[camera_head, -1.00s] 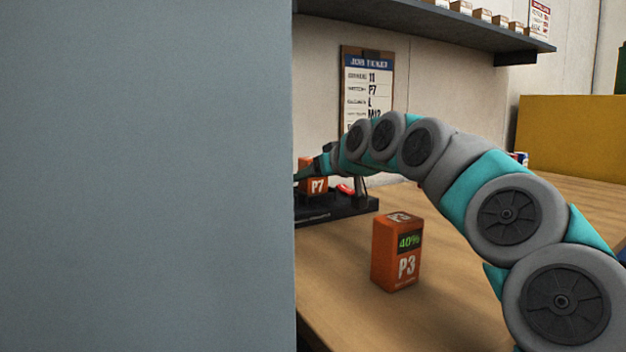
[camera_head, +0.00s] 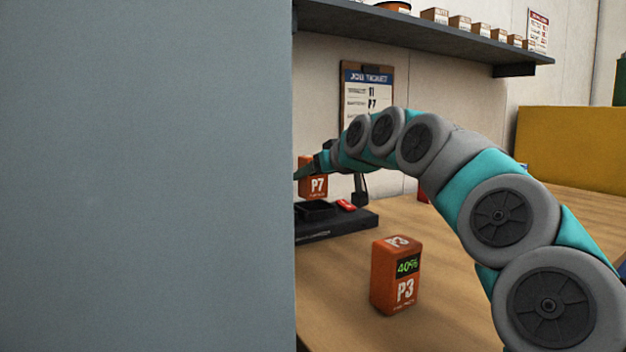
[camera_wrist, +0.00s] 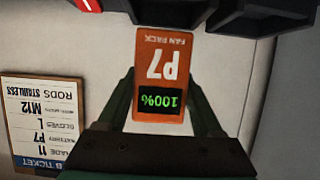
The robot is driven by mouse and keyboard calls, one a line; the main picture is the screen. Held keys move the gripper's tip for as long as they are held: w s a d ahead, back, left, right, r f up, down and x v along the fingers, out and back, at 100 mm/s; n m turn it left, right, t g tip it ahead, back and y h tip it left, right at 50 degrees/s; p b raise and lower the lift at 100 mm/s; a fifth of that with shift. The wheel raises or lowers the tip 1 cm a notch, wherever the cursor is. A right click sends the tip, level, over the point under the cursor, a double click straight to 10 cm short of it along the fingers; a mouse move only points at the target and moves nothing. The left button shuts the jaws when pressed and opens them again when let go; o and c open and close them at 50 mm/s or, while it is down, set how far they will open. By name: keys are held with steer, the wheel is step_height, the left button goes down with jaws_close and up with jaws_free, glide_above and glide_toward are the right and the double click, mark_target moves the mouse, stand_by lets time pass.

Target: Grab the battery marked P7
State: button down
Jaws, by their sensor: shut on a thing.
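The orange battery marked P7 (camera_head: 314,184) is held up above a black charger base (camera_head: 345,224) in the head view, at the edge of a large grey panel. In the wrist view the P7 battery (camera_wrist: 163,68) appears upside down, with a green 100% display. My gripper (camera_wrist: 165,95) is shut on it, one finger on each side. In the head view the gripper is mostly hidden by the panel. A second orange battery, marked P3 (camera_head: 396,277) and showing 40%, stands upright on the wooden bench nearer the camera.
The grey panel (camera_head: 145,180) blocks the left of the head view. A job ticket board (camera_head: 366,92) hangs on the wall and names battery P7. A dark shelf (camera_head: 430,36) with small boxes is above. A yellow box (camera_head: 570,140) stands at the back right.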

step_height(320, 180, up, 5)
steer(key=shift+f, duration=0.1)
steer(key=shift+r, duration=0.6)
